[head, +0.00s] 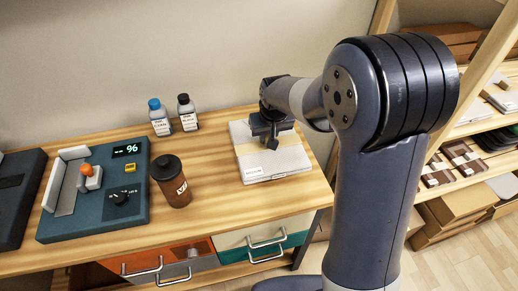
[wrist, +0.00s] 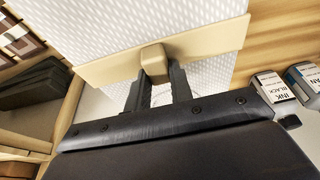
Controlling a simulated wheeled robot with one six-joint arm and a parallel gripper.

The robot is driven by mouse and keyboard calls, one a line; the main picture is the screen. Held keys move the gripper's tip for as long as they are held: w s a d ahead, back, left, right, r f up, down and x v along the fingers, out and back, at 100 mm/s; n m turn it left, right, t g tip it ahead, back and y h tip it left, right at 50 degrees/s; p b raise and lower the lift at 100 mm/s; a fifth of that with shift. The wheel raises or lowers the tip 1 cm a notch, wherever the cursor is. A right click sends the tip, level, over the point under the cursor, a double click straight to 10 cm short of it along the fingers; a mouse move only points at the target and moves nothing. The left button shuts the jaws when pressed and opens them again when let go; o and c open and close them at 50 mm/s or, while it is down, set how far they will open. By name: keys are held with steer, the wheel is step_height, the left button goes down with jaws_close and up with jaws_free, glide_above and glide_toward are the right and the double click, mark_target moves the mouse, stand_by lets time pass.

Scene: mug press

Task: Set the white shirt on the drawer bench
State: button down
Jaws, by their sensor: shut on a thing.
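The white shirt (head: 259,169) is a flat folded pack with a beige band around it and a small label on its front edge. In the head view it is at the right end of the wooden drawer bench (head: 224,208), lying flat on it or very slightly above; I cannot tell which. My gripper (head: 271,140) points down at the pack's middle and hides part of its top. In the wrist view my gripper (wrist: 155,82) is shut on the beige tab of the band, with the white shirt (wrist: 110,25) spreading behind it.
Two ink bottles, blue-capped (head: 159,118) and black-capped (head: 187,113), stand left of the pack near the wall. A brown tumbler (head: 171,181) and a teal press unit (head: 98,192) are farther left. Shelves with folded goods (head: 465,160) stand at the right.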

steer(key=shift+f, duration=2.6)
steer(key=shift+f, duration=0.1)
steer(key=c, duration=1.3)
jaws_free()
steer(key=shift+o, duration=0.2)
steer(key=shift+s+r, duration=0.1)
steer(key=shift+r, duration=0.35)
steer(key=v, duration=1.1)
steer(key=shift+s+r, duration=0.15)
